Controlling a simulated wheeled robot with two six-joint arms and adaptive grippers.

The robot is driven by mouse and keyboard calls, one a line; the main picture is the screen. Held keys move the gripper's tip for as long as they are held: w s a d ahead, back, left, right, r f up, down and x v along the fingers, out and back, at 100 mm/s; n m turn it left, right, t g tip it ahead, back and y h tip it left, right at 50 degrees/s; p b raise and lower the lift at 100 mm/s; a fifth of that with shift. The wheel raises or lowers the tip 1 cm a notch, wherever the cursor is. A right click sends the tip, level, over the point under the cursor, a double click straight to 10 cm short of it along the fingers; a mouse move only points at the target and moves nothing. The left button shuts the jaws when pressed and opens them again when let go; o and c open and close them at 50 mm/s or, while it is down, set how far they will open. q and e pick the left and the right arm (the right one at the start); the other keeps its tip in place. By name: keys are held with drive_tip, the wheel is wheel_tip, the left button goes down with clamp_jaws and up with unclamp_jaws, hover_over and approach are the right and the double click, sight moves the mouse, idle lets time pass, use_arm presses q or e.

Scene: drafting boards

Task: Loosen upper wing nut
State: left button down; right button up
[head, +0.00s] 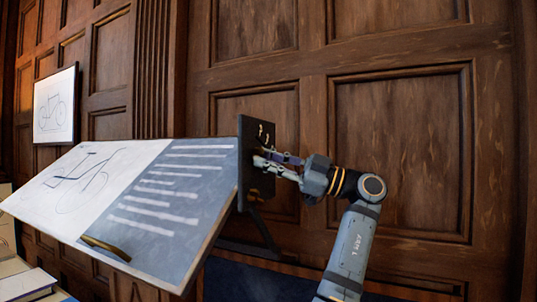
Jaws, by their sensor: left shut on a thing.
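A tilted drafting board (215,160) carries a dark upright plate (254,112) at its right end. My right gripper is not in view.
The board bears a bicycle drawing (82,180) and a brass-coloured strip (105,248) along its lower edge. A dark brace (262,228) runs below the plate. Books (28,285) lie at the lower left. Wood panelling (400,150) stands behind.

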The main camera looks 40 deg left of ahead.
use_arm(q)
drive_tip(key=shift+n+h+p, duration=0.3)
drive_tip(key=shift+n+p, duration=0.05)
drive_tip(key=shift+n, duration=0.65)
drive_tip(key=c, duration=1.3)
unclamp_jaws()
drive_tip(key=shift+o, duration=0.2)
drive_tip(key=shift+w, duration=0.1)
drive_tip(key=v, duration=0.7)
drive_tip(key=shift+d, duration=0.15)
drive_tip(key=shift+w+f, duration=0.1)
drive_tip(key=shift+w, duration=0.05)
